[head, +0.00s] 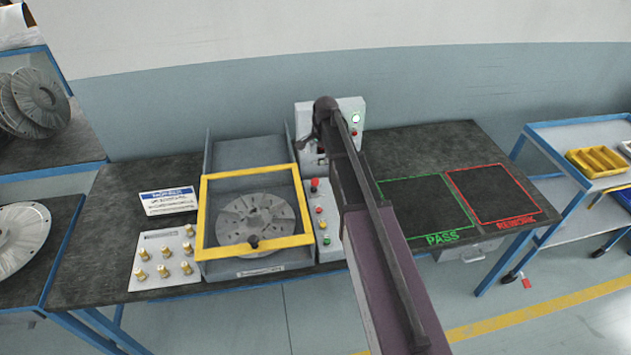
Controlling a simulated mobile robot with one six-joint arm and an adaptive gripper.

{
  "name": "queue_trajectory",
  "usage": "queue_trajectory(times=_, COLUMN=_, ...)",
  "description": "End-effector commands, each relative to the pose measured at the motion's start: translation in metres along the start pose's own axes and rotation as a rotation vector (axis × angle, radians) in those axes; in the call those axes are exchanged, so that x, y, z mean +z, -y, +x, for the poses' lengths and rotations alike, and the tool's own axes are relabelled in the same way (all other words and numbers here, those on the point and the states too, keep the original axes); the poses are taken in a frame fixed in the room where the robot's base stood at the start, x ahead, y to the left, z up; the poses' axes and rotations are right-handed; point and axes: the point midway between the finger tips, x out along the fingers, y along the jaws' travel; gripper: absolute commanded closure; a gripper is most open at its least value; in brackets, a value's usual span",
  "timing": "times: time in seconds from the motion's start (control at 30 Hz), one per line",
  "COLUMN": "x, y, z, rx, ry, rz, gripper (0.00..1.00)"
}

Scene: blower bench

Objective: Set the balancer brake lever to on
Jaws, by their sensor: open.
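The balancer (204,220) stands on the dark bench, with a yellow-framed clear cover (250,172) shut over a grey bladed disc (262,222). A narrow control panel (330,240) at its right side carries a red knob and several small buttons. A pale grey box (352,104) with a lit green lamp stands behind it against the wall. My arm crosses in front of this box and hides part of it. My gripper (318,142) is open, in front of the box's left half. I cannot make out the brake lever or its setting; it may be behind my arm.
A plate with several brass weights (150,276) and a blue-white sign (168,201) are left of the balancer. The green PASS area (425,205) and red REWORK area (492,194) are empty. A cart with a yellow tray (597,162) is at right.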

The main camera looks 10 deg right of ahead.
Motion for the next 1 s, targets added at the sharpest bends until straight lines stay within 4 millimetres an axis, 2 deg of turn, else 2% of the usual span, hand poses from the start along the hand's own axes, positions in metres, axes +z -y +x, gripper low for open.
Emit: queue_trajectory(times=1.0, x=0.000, y=0.000, z=0.074, rx=0.000, ry=0.000, rz=-0.002, gripper=0.20)
